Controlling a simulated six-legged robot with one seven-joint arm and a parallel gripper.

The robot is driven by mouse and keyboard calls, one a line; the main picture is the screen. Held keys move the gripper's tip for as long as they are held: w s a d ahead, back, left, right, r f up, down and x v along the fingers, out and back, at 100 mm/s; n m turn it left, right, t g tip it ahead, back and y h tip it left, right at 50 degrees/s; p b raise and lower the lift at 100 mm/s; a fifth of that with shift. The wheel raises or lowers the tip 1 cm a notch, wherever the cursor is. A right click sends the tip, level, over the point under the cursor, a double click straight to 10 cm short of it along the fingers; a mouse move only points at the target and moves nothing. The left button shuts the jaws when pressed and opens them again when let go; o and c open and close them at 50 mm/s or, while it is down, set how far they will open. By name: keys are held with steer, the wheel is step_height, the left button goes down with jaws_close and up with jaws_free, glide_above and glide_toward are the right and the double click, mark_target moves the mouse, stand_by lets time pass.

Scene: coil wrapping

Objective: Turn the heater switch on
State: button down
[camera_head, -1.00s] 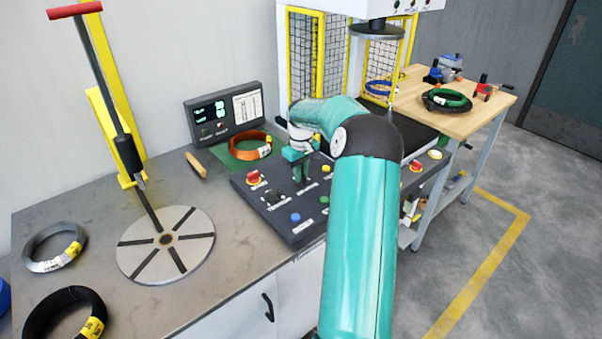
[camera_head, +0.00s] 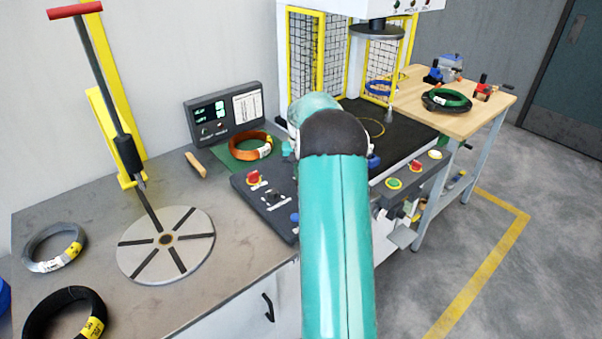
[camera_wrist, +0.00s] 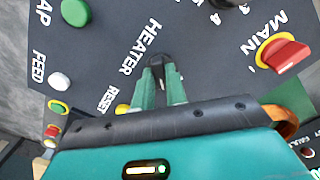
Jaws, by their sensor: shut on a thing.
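The heater switch (camera_wrist: 156,60) is a dark knob beside the white HEATER lettering in the wrist view. My gripper (camera_wrist: 159,72) has its two green fingers closed on this knob. The fingers cover part of it, so its exact setting cannot be told. In the head view my teal arm hides the gripper and the heater switch. The dark control panel (camera_head: 274,214) shows to the left of my arm there.
A red MAIN knob on yellow (camera_wrist: 285,52), a green button (camera_wrist: 75,12), a white FEED button (camera_wrist: 58,80) and a yellow button (camera_wrist: 122,108) by RESET surround the switch. A copper coil (camera_head: 236,152) lies behind the panel. A round slotted plate (camera_head: 140,250) is at left.

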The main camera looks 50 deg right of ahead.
steer(key=m, duration=0.5)
steer(key=shift+m, duration=2.4)
steer(key=c, duration=1.4)
jaws_free()
steer(key=shift+f, duration=0.1)
steer(key=shift+c, duration=0.2)
step_height(320, 180, up, 14)
